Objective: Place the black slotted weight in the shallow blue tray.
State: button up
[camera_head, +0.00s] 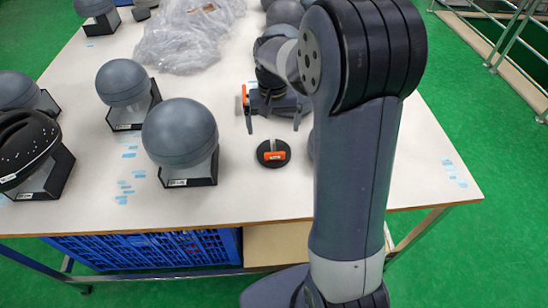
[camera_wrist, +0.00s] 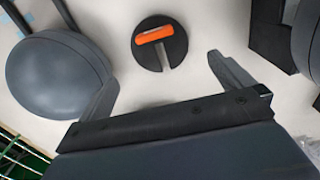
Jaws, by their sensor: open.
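The black slotted weight (camera_head: 264,147) lies flat on the white table, near its front edge. It is a round disc with an orange label and a slot. In the wrist view the weight (camera_wrist: 148,56) sits at the upper middle, its slot facing the gripper. My gripper (camera_head: 273,126) is open and empty, just beyond the weight in the head view. In the wrist view the fingers of my gripper (camera_wrist: 163,73) are spread apart, with the weight beyond their tips and not touched. I cannot make out a shallow blue tray in either view.
Several grey spheres on black stands (camera_head: 180,132) crowd the table's left. A dark helmet (camera_head: 27,145) is at far left. Clear plastic wrap (camera_head: 188,35) lies at the back. A blue slatted crate (camera_head: 150,248) is under the table. The table's front right looks clear.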

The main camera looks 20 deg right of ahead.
aim_at(274, 149)
notch_tip(274, 149, down, 10)
jog(key=shift+s+d+f, duration=0.1)
jog(key=shift+s+f, duration=0.05)
jog(key=shift+f, duration=0.05)
dwell(0.3)
jog(key=shift+c, duration=0.2)
jog(key=shift+r, duration=0.15)
jog(key=c, duration=1.6)
